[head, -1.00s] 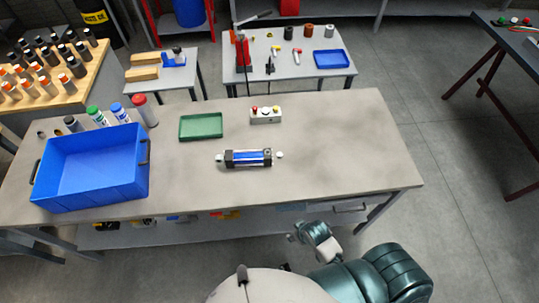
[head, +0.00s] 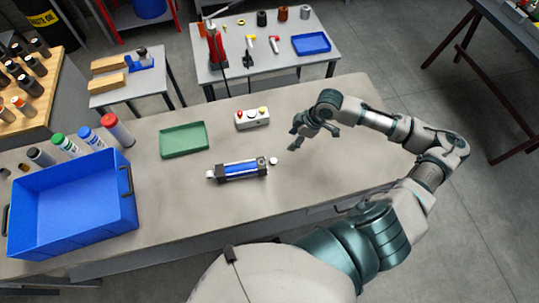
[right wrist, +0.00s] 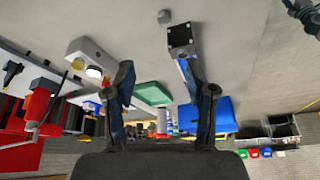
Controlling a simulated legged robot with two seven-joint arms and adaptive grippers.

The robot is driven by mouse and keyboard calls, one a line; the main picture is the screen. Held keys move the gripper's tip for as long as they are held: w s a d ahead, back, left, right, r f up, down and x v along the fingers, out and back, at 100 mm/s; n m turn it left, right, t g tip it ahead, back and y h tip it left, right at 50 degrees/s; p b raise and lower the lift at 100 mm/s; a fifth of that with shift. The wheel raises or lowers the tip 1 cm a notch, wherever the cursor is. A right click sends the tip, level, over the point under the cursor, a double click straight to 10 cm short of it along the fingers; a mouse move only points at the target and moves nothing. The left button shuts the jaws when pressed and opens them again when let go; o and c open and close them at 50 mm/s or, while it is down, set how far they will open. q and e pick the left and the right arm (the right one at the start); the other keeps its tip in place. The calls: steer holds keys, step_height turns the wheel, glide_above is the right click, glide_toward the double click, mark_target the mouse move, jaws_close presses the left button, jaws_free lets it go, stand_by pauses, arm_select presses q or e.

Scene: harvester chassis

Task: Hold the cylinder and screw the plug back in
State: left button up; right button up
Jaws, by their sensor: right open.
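The cylinder (head: 240,170) lies on the bench, a blue barrel between dark end blocks, with a light fitting at its left end. The plug (head: 274,160), a small pale piece, sits on the bench just beyond the cylinder's right end, apart from it. My right gripper (head: 296,140) is open and empty, above the bench to the upper right of the plug. In the right wrist view, the cylinder's dark end block (right wrist: 180,36) shows near the right finger, and the plug (right wrist: 164,17) is a small grey piece at the top. My left gripper is not in view.
A white button box (head: 252,119) stands behind the cylinder, and a green tray (head: 163,154) lies to the left. A large blue bin (head: 70,222) and several capped bottles fill the bench's left end. The bench (head: 330,172) is clear right of the plug.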

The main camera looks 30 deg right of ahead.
glide_above(274, 160)
steer(key=d, duration=0.2)
steer(key=f, duration=1.1)
steer(key=shift+s+f, duration=0.1)
steer(key=shift+s, duration=0.25)
steer(key=shift+s+p+x, duration=0.15)
steer(key=shift+s+x, duration=0.05)
steer(key=shift+x, duration=1.1)
steer(key=shift+s+p+x, duration=0.15)
steer(key=shift+s+x, duration=0.05)
steer(key=shift+x, duration=1.1)
steer(key=shift+a, duration=0.1)
jaws_close()
